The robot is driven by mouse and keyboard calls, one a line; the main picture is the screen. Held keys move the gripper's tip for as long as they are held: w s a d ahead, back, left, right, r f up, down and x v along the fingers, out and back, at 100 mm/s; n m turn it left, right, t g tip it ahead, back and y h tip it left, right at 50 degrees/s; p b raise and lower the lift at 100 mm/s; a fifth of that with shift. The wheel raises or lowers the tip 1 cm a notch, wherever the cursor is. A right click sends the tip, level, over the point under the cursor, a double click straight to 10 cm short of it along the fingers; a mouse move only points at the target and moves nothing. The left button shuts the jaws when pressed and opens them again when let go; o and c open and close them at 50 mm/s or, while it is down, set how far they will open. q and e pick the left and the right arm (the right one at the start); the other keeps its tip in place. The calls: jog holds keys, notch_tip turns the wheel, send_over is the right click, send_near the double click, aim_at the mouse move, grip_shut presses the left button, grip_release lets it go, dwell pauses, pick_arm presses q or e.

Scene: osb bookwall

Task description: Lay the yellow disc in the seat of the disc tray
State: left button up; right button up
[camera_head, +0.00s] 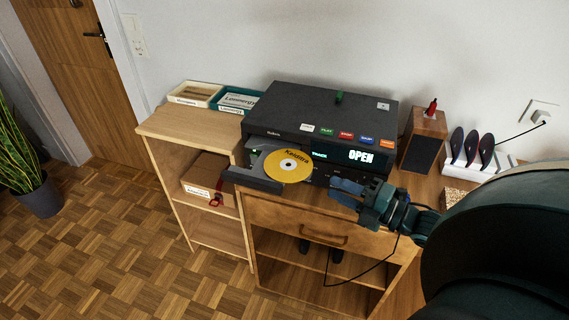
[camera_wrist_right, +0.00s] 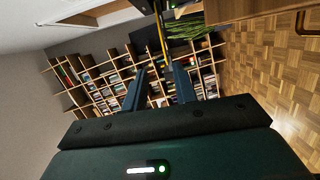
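The yellow disc (camera_head: 291,170), with a white centre, is over the right part of the open disc tray (camera_head: 253,180). Some grey tray surface shows left of it. I cannot tell whether it lies flat in the seat. My right gripper (camera_head: 333,187) is just right of the disc, in front of the player, with its blue fingers apart. In the right wrist view the fingers (camera_wrist_right: 158,76) are also spread, and a thin yellow strip (camera_wrist_right: 163,42), apparently the disc edge-on, shows beyond and between their tips. My left gripper is not in view.
The black player (camera_head: 320,110) stands on a wooden cabinet (camera_head: 300,222) and its display reads OPEN. A speaker (camera_head: 423,140) and a white rack (camera_head: 470,168) stand to the right.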

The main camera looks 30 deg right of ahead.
send_near(289, 169)
jog(key=x, duration=0.3)
jog(key=shift+b+x, duration=0.4)
jog(key=shift+x, duration=2.25)
jog(key=shift+d, duration=0.1)
jog(key=shift+f, duration=0.1)
jog(key=shift+c, duration=0.6)
grip_shut()
